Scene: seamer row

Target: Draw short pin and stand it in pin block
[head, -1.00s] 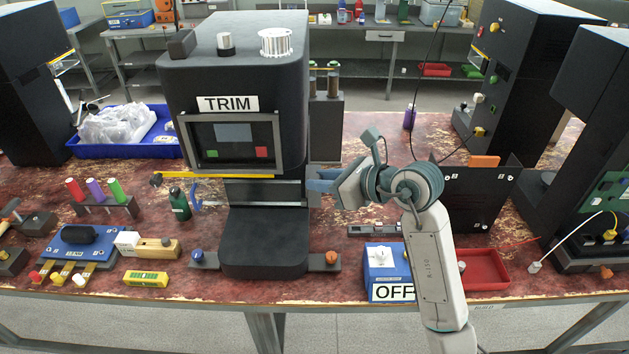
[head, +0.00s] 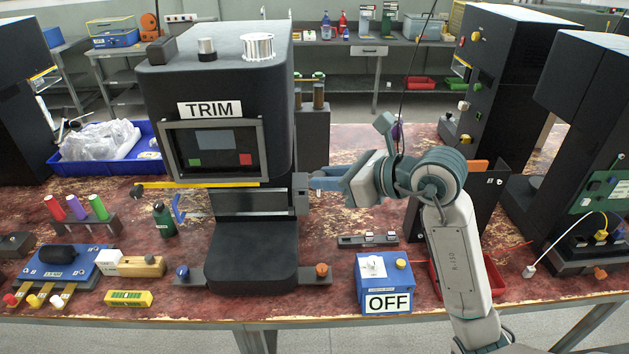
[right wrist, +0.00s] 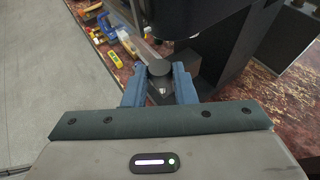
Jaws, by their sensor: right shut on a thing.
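My right gripper (head: 318,184) is at the right side of the black TRIM machine (head: 255,110), its blue fingers pointing left at a grey bracket (head: 300,194) there. In the right wrist view the fingers (right wrist: 160,88) are shut on a dark, round-headed piece, the short pin (right wrist: 159,70). Whether the pin's far end is still in the bracket is hidden. A low dark bar with small fittings (head: 367,241) lies on the table below the gripper; it looks like the pin block, but I cannot be sure. My left gripper is out of view.
A blue switch box marked OFF (head: 385,284) stands near the front edge, with a red tray (head: 492,276) to its right. A dark panel (head: 484,215) stands behind my right arm. Bare table lies between the machine and the bar.

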